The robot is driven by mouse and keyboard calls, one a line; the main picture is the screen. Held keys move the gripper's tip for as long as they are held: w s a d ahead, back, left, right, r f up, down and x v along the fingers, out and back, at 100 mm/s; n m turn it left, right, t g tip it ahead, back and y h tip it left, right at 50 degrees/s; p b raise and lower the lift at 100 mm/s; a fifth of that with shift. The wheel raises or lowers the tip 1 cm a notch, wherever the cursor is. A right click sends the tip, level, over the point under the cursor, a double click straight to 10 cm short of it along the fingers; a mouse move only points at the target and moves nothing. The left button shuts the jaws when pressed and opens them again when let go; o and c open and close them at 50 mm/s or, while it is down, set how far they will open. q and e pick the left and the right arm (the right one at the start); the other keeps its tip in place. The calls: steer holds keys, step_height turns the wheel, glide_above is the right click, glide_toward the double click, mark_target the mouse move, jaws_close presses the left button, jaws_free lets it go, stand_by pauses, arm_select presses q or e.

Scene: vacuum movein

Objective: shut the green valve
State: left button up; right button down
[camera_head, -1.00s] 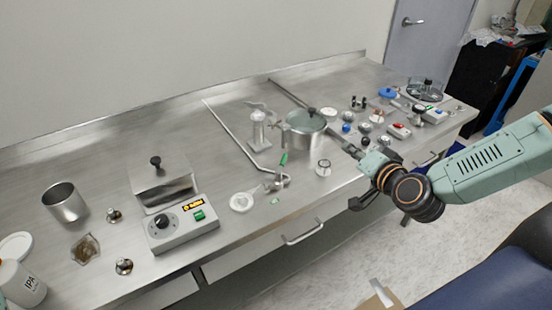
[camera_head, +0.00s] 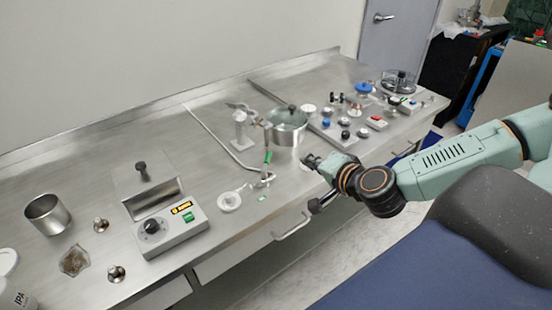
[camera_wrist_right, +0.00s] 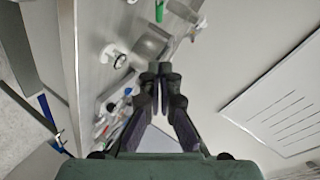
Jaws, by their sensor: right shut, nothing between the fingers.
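The green valve handle (camera_head: 267,157) stands on a small metal fitting near the front edge of the steel bench, left of the lidded pot. It also shows at the top of the right wrist view (camera_wrist_right: 160,10). My right gripper (camera_head: 308,160) is in front of the pot, to the right of the green handle and apart from it. In the right wrist view its fingers (camera_wrist_right: 165,68) are together with nothing between them, and the green handle is beyond the tips. My left gripper is not in view.
The pot (camera_head: 287,127) stands behind the gripper. A metal pipe (camera_head: 215,135) runs along the bench to the valve. A control box (camera_head: 170,230) and a steel beaker (camera_head: 48,214) are at left. Several knobs and switches (camera_head: 375,122) fill the right. A drawer handle (camera_head: 292,228) juts from the front.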

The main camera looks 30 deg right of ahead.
steer(key=w+b, duration=0.1)
steer(key=b, duration=0.7)
glide_toward(270, 155)
steer(key=w+d, duration=0.3)
steer(key=shift+w+f, duration=0.2)
steer(key=shift+f, duration=0.05)
steer(key=shift+w+a+f+b, duration=0.4)
steer(key=shift+a+b, duration=0.1)
steer(key=shift+a, duration=0.15)
steer(key=shift+w+a+f+b, duration=0.35)
steer(key=shift+w+a+f, duration=0.15)
steer(key=shift+w, duration=0.05)
steer(key=shift+w+a, duration=0.1)
steer(key=shift+a, duration=0.05)
